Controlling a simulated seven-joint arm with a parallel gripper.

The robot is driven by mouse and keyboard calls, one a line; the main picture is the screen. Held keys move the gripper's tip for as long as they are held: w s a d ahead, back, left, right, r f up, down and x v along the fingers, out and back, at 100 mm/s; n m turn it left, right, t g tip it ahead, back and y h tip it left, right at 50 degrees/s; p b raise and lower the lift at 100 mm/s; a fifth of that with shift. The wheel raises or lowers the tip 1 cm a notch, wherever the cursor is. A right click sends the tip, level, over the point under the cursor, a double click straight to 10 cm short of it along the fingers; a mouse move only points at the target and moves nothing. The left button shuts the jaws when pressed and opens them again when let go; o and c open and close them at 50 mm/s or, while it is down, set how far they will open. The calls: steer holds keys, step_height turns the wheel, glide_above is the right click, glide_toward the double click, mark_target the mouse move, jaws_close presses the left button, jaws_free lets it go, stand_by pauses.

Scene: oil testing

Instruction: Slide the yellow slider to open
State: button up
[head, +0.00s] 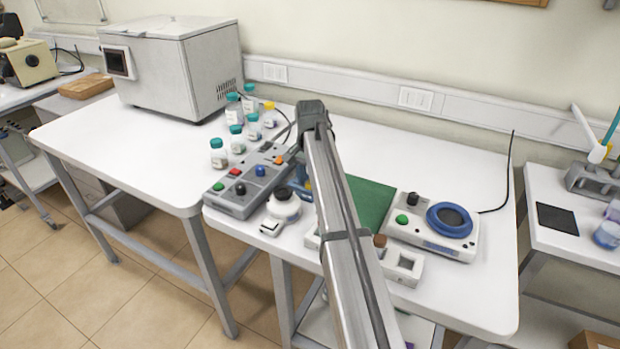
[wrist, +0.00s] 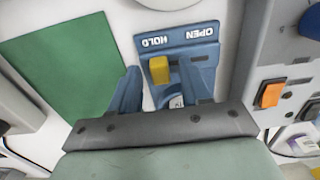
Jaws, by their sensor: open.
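The yellow slider (wrist: 159,69) stands in a slot on a blue panel (wrist: 205,56) in the wrist view. The panel is lettered OPEN and HOLD, and the slider is beside the HOLD lettering. My gripper (wrist: 162,71) is open, with one blue finger on each side of the slider. The left finger shows a gap to the slider; I cannot tell whether the right finger touches it. The lower part of the panel is hidden behind my gripper. In the head view my arm hides the slider.
A green mat (head: 366,203) lies beside the panel. A grey control box (head: 241,190) with coloured buttons and a white device with a blue ring (head: 450,220) stand on the white table. Several teal-capped bottles (head: 219,153) and a large grey machine (head: 172,65) stand at the back left.

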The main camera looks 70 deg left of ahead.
mark_target(294, 183)
steer(key=shift+c, duration=0.2)
jaws_close()
stand_by(0.4)
steer(key=s+a, duration=0.3)
steer(key=shift+s+a, duration=0.35)
steer(key=shift+s, duration=0.05)
steer(key=shift+o, duration=0.2)
jaws_free()
steer(key=shift+r, duration=0.1)
